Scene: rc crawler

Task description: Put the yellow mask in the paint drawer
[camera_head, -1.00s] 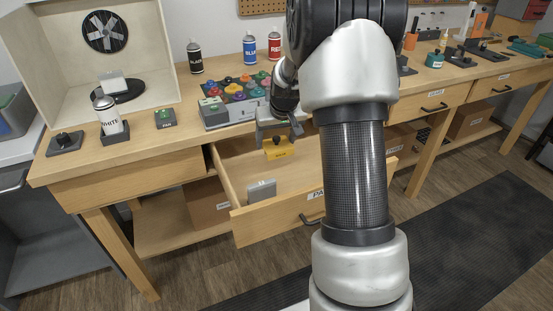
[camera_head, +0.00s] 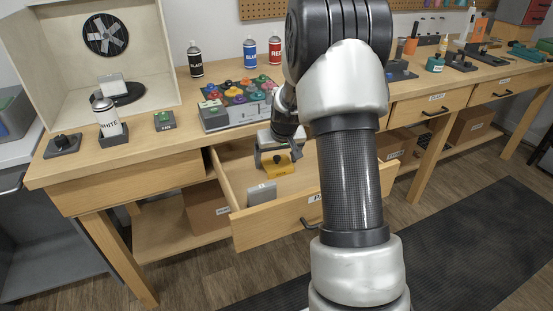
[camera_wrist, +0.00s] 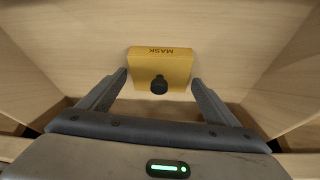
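The yellow mask (camera_head: 276,167), labelled MASK and with a black knob, is inside the open paint drawer (camera_head: 265,235). In the wrist view, the mask (camera_wrist: 180,68) lies between the tips of my two fingers, with the bare drawer bottom around it. My gripper (camera_head: 279,160) points down into the drawer with its fingers spread about as wide as the mask. My gripper (camera_wrist: 160,76) has one finger at each side of the mask. I cannot tell whether the fingers press on it or whether the mask touches the drawer bottom.
A grey block (camera_head: 261,194) stands in the drawer near its front wall. A rack of coloured paints (camera_head: 236,98) stands on the bench behind the drawer. Spray cans and a white booth (camera_head: 40,85) are on the left. The drawer's side walls flank my gripper.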

